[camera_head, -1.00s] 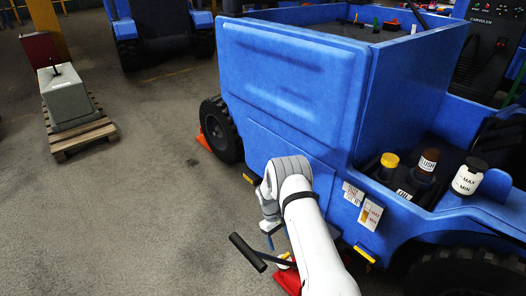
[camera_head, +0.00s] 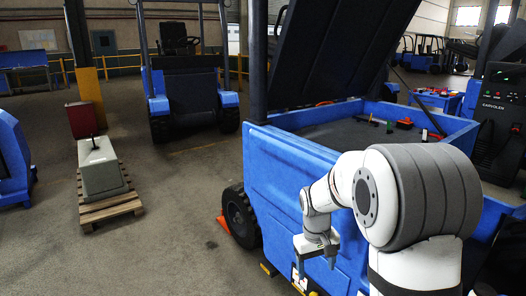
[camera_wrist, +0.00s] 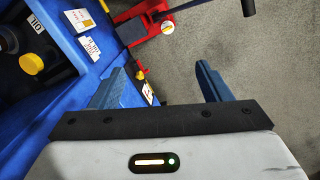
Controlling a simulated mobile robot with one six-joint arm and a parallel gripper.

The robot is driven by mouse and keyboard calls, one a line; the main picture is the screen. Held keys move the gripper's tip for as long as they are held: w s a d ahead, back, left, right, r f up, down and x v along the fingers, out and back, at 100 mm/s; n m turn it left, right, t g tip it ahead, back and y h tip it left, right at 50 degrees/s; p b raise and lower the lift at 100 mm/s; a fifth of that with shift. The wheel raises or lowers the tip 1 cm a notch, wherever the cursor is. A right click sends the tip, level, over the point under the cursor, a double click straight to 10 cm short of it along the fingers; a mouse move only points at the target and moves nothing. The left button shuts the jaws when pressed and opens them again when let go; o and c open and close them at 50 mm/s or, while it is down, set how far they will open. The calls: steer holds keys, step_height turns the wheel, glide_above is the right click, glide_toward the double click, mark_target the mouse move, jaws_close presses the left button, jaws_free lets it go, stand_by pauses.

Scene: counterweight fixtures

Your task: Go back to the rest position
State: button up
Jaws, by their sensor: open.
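My gripper (camera_wrist: 160,88) is open and empty in the wrist view, its two blue fingers apart. In the head view my gripper (camera_head: 317,262) hangs at the end of my folded white arm, in front of the blue vehicle's side. The blue vehicle (camera_head: 290,170) stands with its top compartment open. In the wrist view the vehicle (camera_wrist: 85,75) fills the left, with a yellow cap (camera_wrist: 31,63) and white labels on it. A red jack (camera_wrist: 150,25) lies on the floor beyond the fingers.
A grey counterweight block (camera_head: 98,165) sits on a wooden pallet (camera_head: 110,207) at left. Another blue forklift (camera_head: 185,85) stands at the back. An orange wheel chock (camera_head: 223,223) lies by the vehicle's wheel. The grey floor between pallet and vehicle is clear.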

steer(key=s+r+m+t+y+p, duration=0.1)
steer(key=s+r+m+t+p, duration=0.2)
steer(key=s+r+p, duration=1)
steer(key=s+r, duration=0.9)
steer(key=r, duration=0.1)
steer(key=shift+d+r, duration=0.4)
